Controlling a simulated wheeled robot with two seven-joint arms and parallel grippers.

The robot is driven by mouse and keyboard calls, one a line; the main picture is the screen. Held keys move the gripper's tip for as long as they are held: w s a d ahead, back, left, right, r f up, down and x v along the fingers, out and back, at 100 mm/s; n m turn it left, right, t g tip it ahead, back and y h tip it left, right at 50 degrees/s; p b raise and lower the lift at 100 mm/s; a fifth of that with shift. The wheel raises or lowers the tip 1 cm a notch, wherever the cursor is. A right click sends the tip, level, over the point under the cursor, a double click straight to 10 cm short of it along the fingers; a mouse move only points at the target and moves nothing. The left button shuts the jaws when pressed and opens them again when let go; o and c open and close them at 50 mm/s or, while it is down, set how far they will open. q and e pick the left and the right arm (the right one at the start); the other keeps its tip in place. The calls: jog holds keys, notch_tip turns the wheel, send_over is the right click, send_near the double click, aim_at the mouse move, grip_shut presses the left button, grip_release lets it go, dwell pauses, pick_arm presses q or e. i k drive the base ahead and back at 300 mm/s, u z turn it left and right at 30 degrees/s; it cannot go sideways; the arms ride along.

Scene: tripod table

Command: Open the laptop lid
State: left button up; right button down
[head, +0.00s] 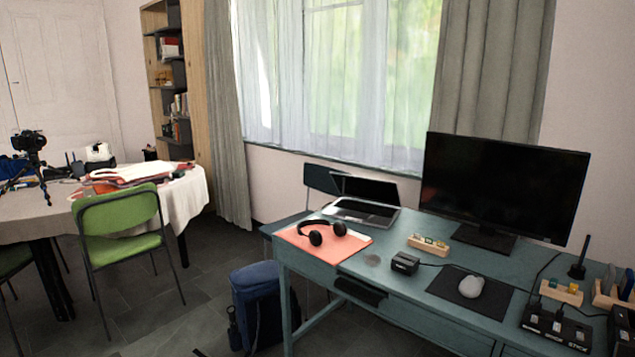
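A silver laptop (361,211) sits on the left part of a blue-green desk (355,258), near its back edge. Its lid (369,188) with a dark screen stands raised from the keyboard base, so the laptop looks open. The exact lid angle is hard to tell. Neither of my grippers shows in the head view, and nothing is touching the laptop.
Black headphones (322,232) lie on a pink mat (347,246) in front of the laptop. A large monitor (500,190) stands to its right. A mouse (471,286) and small boxes occupy the desk's right. A blue backpack (257,305) and green chair (118,222) stand on the floor.

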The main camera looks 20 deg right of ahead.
aim_at(378, 192)
jog(key=u, duration=0.6)
jog(key=i, duration=1.25)
jog(key=z, duration=0.4)
jog(key=i, duration=1)
jog(key=z, duration=0.9)
